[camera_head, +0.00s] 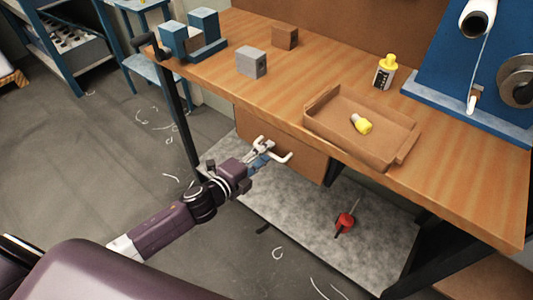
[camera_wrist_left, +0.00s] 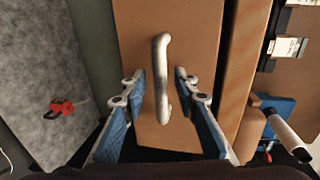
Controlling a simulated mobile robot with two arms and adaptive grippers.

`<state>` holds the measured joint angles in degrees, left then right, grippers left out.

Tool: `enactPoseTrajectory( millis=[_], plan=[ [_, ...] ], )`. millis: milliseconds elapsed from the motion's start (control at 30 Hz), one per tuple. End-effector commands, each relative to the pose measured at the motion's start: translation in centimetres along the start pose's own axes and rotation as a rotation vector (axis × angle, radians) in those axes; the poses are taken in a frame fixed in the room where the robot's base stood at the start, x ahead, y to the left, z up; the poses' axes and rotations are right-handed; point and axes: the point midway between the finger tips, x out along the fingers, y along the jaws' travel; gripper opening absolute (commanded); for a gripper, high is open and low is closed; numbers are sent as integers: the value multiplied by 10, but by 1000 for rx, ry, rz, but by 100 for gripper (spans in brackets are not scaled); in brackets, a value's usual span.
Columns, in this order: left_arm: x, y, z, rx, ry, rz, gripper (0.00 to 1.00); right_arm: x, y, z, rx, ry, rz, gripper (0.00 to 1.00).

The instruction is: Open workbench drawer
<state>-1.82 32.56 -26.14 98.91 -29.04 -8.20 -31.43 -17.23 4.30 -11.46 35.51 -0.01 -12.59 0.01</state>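The workbench drawer (camera_head: 303,158) hangs under the wooden bench top, and its brown front appears shut. Its front fills the middle of the left wrist view (camera_wrist_left: 195,105). A white bar handle (camera_wrist_left: 161,75) runs lengthwise down that view, and it also shows in the head view (camera_head: 287,159). My left gripper (camera_head: 266,150) is at the drawer front. In the left wrist view its two blue-padded fingers (camera_wrist_left: 160,88) are spread apart, one on each side of the handle, with gaps to it. My right gripper is not in view.
The workbench (camera_head: 226,72) carries an open brown tray (camera_head: 346,138), a yellow-capped bottle (camera_head: 385,72), a grey block (camera_head: 251,62), a brown block (camera_head: 285,37) and a blue vise (camera_head: 205,26). A red tool (camera_head: 345,222) lies on the grey lower shelf (camera_head: 290,215). The floor at left is mostly clear.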

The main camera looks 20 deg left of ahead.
Motion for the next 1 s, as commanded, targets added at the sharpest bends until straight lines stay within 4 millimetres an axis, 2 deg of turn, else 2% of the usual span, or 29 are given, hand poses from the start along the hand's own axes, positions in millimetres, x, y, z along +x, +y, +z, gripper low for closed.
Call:
enactPoseTrajectory(
  millis=[367,400,633,1000],
  plan=[
    [6,0,0,-1,-1,1,28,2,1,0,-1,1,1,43],
    [6,0,0,-1,-1,1,27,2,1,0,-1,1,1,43],
    [6,0,0,-1,0,0,1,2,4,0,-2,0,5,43],
    [6,0,0,-1,0,1,0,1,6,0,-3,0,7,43]
  ],
)
